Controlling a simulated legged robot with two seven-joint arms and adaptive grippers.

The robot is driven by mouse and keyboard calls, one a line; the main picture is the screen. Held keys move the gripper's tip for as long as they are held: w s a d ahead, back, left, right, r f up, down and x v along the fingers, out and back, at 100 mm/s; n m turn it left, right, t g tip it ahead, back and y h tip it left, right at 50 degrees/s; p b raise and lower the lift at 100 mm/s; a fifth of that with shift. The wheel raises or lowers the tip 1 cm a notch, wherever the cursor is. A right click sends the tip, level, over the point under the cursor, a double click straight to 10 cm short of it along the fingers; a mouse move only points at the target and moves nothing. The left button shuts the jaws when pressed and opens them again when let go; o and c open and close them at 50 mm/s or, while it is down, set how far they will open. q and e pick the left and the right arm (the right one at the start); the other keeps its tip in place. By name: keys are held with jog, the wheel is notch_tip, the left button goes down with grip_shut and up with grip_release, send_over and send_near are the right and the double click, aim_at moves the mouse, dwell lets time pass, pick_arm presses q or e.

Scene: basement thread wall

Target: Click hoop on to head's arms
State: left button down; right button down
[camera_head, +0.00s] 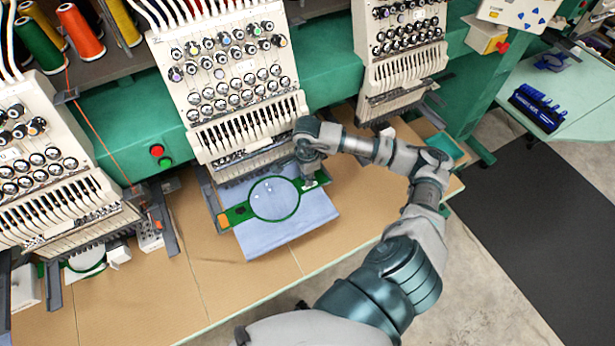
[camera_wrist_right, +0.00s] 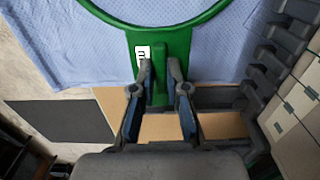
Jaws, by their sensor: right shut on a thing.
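The green round hoop (camera_head: 241,213) holds light blue cloth (camera_head: 288,232) and lies below the middle embroidery head (camera_head: 222,75). My right gripper (camera_head: 312,178) is at the hoop's right end. In the right wrist view, my right gripper (camera_wrist_right: 160,68) is shut on the hoop's green bracket tab (camera_wrist_right: 178,45), which has a small white label. The head's left dark arm (camera_head: 208,196) is beside the hoop's left end; whether they touch or are clicked together cannot be told. The head's right arm is mostly hidden behind my gripper. My left gripper is out of view.
Neighbouring heads stand left (camera_head: 40,160) and right (camera_head: 398,45). A small hoop (camera_head: 86,260) sits under the left one. The tan table (camera_head: 225,290) is clear in front. A dark mat (camera_head: 530,215) lies on the floor at right, below a side table with blue tools (camera_head: 538,108).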

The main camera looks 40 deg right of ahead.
jog(key=shift+a, duration=0.1)
jog(key=c, duration=1.1)
grip_release()
notch_tip(320, 180, up, 12)
jog(key=shift+f, duration=0.1)
